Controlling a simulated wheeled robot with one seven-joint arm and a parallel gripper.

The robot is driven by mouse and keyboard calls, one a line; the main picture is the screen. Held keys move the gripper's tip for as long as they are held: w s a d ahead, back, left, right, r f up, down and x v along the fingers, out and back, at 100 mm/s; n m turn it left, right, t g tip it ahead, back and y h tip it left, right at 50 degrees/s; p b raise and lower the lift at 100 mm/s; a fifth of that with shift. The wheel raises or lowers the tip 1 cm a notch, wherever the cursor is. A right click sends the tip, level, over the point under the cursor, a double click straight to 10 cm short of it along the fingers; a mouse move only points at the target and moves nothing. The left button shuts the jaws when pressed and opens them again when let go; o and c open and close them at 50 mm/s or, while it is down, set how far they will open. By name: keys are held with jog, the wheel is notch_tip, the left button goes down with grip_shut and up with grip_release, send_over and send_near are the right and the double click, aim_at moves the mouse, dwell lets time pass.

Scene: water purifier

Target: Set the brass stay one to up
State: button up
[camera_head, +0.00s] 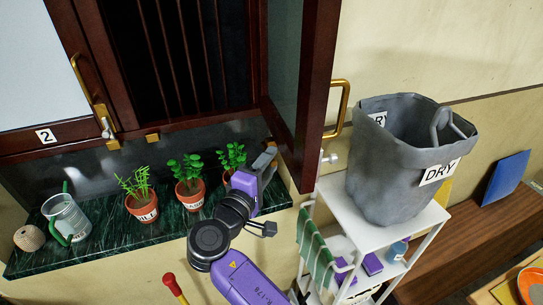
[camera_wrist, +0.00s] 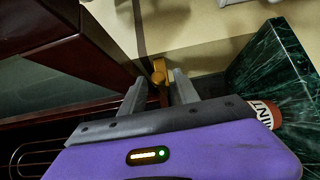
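In the head view my gripper (camera_head: 267,158) is at the lower edge of the open right window casement (camera_head: 311,95), above the sill's right end. The piece is not clear there. The left casement carries a label "2" (camera_head: 46,136) and brass hardware (camera_head: 107,125).
Potted herbs (camera_head: 188,186) stand on the green marble sill (camera_head: 100,245), close to my arm, with a glass watering can (camera_head: 66,218). A grey "DRY" bucket (camera_head: 395,175) stands on a white cart (camera_head: 345,210) at right. A brass handle (camera_head: 342,105) projects from the right casement.

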jog(key=shift+x, duration=0.8)
grip_shut()
dwell(0.9)
